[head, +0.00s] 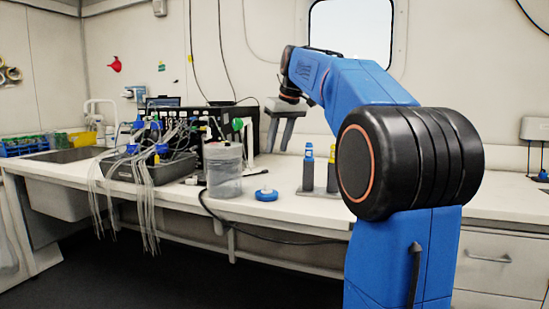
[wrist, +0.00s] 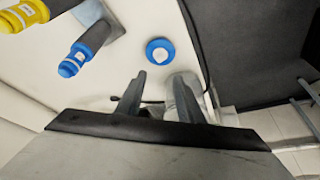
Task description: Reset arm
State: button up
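My blue arm rises at the right of the head view and reaches over the bench. My gripper (head: 278,147) points down above the bench, between the clear jar and the two bottles. In the wrist view my gripper (wrist: 159,78) has its two fingers apart with nothing held between them. It is clear of the blue-capped bottle (head: 308,168) and the yellow-marked bottle (head: 332,168), which stand upright in a small grey holder (head: 318,193). In the wrist view the blue bottle (wrist: 82,52) and yellow bottle (wrist: 22,14) are at upper left.
A round blue lid (head: 266,194) lies on the white bench (head: 160,190). The clear jar (head: 223,172) stands left of it, beside a grey tray (head: 150,170) with trailing tubes. Black equipment (head: 265,120) stands behind. A dark cable hangs over the bench's front edge.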

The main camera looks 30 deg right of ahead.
jog(key=shift+v, duration=0.95)
jog(key=s+a+f, duration=1.3)
jog(key=s+f, duration=0.1)
jog(key=s, duration=0.1)
jog(key=s+a+f, duration=0.3)
jog(key=s+f, duration=0.5)
jog(key=f, duration=0.3)
jog(key=s+a+f, duration=0.3)
jog(key=s+f, duration=0.6)
jog(key=f, duration=0.2)
jog(key=shift+s+m, duration=0.25)
jog(key=shift+m, duration=0.15)
jog(key=shift+f, duration=0.1)
